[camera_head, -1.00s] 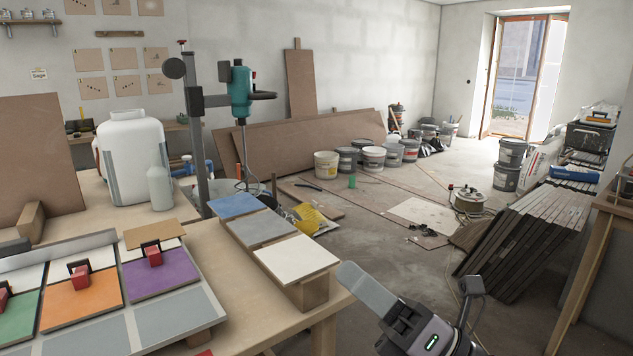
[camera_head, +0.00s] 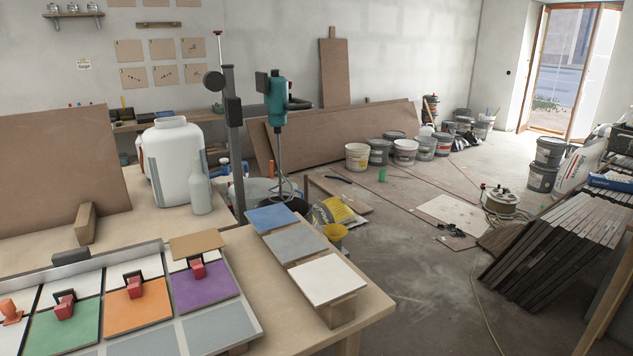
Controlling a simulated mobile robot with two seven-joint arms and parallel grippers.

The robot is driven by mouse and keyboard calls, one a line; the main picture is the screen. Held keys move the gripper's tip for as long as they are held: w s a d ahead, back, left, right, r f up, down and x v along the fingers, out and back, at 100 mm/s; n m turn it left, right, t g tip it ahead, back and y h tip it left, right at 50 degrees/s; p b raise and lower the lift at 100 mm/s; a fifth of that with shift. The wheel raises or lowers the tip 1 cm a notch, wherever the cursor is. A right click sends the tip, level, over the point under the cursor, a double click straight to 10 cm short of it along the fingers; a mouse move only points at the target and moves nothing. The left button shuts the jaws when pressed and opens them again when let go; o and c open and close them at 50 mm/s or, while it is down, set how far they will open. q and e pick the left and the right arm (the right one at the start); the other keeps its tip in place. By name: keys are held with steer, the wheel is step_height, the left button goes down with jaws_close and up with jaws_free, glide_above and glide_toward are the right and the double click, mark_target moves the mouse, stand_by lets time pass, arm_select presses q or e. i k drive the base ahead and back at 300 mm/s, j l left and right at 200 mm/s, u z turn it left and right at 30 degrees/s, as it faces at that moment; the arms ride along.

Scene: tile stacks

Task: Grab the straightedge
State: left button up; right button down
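A long light-grey metal bar that looks like the straightedge (camera_head: 120,258) lies along the far edge of the tile board (camera_head: 258,346) on the near left table. A dark block or grip (camera_head: 71,257) sits at it. On the board, a green tile (camera_head: 62,328), an orange tile (camera_head: 137,309) and a purple tile (camera_head: 204,286) each carry a red clamp-like piece with a dark handle. Neither of my grippers shows in the head view.
Blue (camera_head: 272,217), grey (camera_head: 295,243) and white (camera_head: 329,279) tiles rest on supports at the table's right side. A white canister (camera_head: 174,160) and a grey bottle (camera_head: 199,190) stand behind. A mixer stand (camera_head: 235,140) rises beyond.

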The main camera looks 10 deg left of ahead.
mark_target(79, 260)
steer(key=u, duration=1.5)
steer(key=k+j+z, duration=0.1)
steer(key=j+z, duration=0.3)
steer(key=k+j+z, duration=0.1)
steer(key=j+z, duration=0.25)
steer(key=l, duration=0.1)
